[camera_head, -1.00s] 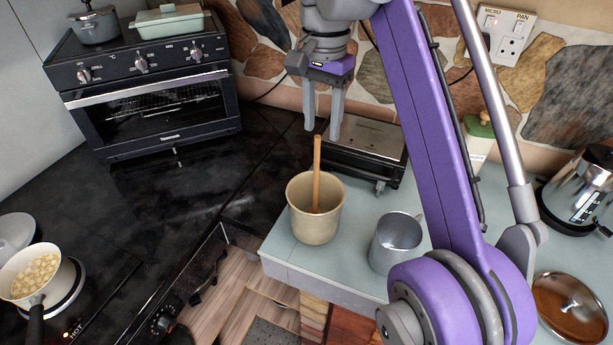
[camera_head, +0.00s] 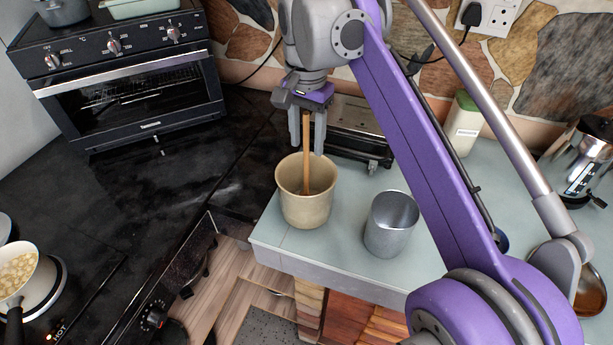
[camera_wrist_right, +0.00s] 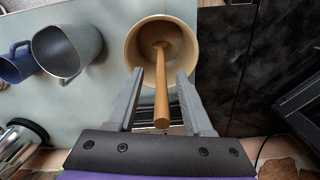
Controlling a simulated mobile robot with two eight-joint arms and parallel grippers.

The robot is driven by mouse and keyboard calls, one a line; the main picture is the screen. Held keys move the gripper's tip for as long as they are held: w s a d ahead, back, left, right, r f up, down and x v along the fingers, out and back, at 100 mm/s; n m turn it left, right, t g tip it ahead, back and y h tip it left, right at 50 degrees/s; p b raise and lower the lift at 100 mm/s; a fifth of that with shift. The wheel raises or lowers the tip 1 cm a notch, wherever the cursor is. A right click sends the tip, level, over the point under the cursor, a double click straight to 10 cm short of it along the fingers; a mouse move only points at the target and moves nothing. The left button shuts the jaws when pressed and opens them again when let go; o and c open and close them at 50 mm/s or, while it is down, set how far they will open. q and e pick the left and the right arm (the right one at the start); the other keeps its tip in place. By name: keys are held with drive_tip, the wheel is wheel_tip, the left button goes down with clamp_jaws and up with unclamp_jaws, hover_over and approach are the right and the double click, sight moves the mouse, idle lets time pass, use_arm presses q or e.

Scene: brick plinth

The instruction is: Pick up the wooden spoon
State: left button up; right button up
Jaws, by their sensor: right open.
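The wooden spoon (camera_head: 306,150) stands upright in a beige pot (camera_head: 306,204) on the pale counter. In the right wrist view the spoon handle (camera_wrist_right: 162,92) points up toward the camera, out of the beige pot (camera_wrist_right: 136,40). My right gripper (camera_head: 306,150) is above the pot, pointing down. Its open fingers (camera_wrist_right: 158,80) are on either side of the upper handle, with a gap visible on both sides in the wrist view. My left gripper is not in view.
A grey metal mug (camera_head: 390,226) stands close to the right of the pot. A toaster-like appliance (camera_head: 358,140) is behind it. The counter (camera_head: 275,238) ends just left and in front of the pot. A blue mug (camera_wrist_right: 18,64) shows in the wrist view.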

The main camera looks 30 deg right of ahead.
drive_tip(key=shift+f, duration=0.3)
clamp_jaws()
drive_tip(key=shift+r, duration=0.15)
